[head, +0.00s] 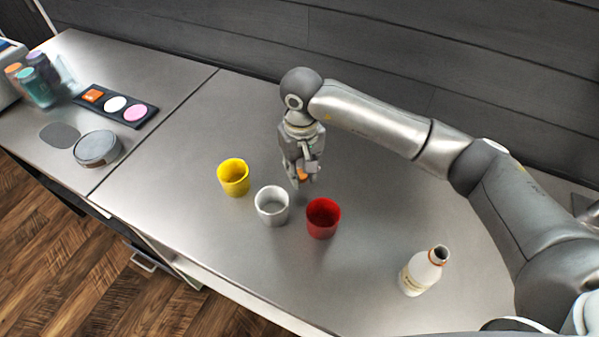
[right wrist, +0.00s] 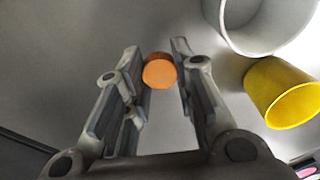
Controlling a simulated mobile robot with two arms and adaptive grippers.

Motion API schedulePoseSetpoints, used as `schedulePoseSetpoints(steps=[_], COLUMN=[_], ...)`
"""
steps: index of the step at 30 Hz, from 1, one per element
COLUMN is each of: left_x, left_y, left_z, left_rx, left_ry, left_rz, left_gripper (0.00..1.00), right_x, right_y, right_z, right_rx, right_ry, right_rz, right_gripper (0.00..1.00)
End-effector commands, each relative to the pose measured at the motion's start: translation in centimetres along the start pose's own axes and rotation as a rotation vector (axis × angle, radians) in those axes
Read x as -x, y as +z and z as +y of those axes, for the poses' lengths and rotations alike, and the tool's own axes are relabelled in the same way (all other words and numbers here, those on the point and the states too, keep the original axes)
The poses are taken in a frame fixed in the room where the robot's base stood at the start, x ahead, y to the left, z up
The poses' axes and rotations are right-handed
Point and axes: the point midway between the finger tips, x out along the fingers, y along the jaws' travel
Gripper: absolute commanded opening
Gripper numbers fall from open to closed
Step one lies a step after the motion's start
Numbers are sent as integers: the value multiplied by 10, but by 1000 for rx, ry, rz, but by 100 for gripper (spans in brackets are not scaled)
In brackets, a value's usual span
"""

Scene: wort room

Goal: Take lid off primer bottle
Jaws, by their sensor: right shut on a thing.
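The primer bottle (head: 418,274) is white with a label and stands upright at the right front of the steel counter. Its dark mouth is open, with an orange ring around the neck. My right gripper (head: 304,179) points down behind the cups, well away from the bottle. It is shut on the small orange lid (head: 302,175), mostly hidden by the fingers in the head view. In the right wrist view the lid (right wrist: 159,73) sits between the fingertips (right wrist: 160,66). I cannot tell whether it touches the counter. My left gripper is not in view.
Yellow (head: 234,178), white (head: 272,206) and red (head: 323,218) cups stand in front of the right gripper. At the left are a dark tray (head: 146,116) with coloured discs, a round grey container (head: 97,148) and several jars (head: 42,86). The counter's middle right is clear.

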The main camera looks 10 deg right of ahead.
Motion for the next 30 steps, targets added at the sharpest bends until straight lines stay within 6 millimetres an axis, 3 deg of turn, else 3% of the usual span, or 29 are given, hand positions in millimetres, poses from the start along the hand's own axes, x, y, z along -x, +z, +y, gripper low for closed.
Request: schedulePoseSetpoints(steps=[6, 13, 28, 29, 30], left_x=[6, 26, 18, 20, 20], left_y=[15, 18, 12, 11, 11], left_z=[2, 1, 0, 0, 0], left_rx=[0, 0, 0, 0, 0], left_ry=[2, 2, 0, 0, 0], left_rz=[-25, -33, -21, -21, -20], left_gripper=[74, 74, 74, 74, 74], right_x=[-11, -36, -47, -45, -45], right_y=[-9, -9, -10, -10, -10], right_z=[0, 0, 1, 0, 0], right_rx=[-1, -1, 1, 1, 0], right_ry=[0, -1, 1, 0, 0], right_rz=[-1, -2, 2, 2, 1], right_gripper=[0, 0, 0, 28, 33])
